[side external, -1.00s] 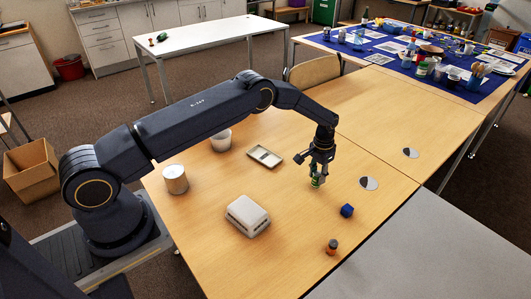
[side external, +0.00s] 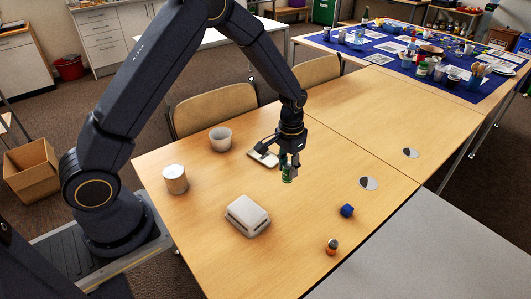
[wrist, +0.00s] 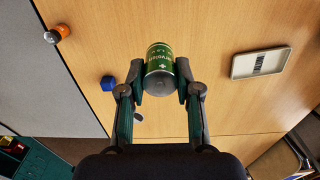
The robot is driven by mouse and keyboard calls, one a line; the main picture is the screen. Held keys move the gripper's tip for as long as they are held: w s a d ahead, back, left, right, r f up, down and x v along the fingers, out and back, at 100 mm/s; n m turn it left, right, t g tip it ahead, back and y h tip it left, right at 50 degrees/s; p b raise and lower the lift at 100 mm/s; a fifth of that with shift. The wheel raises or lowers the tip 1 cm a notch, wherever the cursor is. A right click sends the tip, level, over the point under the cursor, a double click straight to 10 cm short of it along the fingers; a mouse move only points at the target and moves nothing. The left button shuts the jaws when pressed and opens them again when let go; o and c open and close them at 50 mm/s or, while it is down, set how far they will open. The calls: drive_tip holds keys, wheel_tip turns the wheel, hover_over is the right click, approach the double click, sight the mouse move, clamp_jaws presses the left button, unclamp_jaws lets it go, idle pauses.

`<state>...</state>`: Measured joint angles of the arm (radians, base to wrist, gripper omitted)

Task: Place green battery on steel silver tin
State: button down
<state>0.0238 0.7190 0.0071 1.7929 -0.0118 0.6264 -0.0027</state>
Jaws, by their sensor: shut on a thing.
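My gripper (side external: 289,164) is shut on the green battery (side external: 287,174) and holds it above the table. In the wrist view the green battery (wrist: 159,62), with white print and a grey end, sits between the two fingers of my gripper (wrist: 159,83). The steel silver tin (side external: 175,179) stands upright on the table at the left, well apart from my gripper. The tin is not in the wrist view.
A grey-white box (side external: 247,215) lies front centre. A blue block (side external: 347,210) and an orange-and-dark object (side external: 331,247) are at the right. Table between box and tin is clear.

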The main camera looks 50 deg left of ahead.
drive_tip(key=shift+s+f+n, duration=0.15)
drive_tip(key=shift+s+n, duration=0.3)
drive_tip(key=shift+n, duration=0.05)
drive_tip(key=s+a+r+n, duration=0.1)
drive_tip(key=s+a+n, duration=0.45)
drive_tip(key=a, duration=0.35)
drive_tip(key=s+a+n, duration=0.4)
drive_tip(key=a+n, duration=0.2)
drive_tip(key=a, duration=0.2)
drive_tip(key=n, duration=0.7)
approach(173, 171)
wheel_tip(173, 171, down, 4)
drive_tip(key=shift+a+r, duration=0.1)
drive_tip(key=shift+r, duration=0.1)
drive_tip(key=shift+f, duration=0.35)
drive_tip(key=shift+f, duration=0.1)
drive_tip(key=c, duration=0.8)
unclamp_jaws()
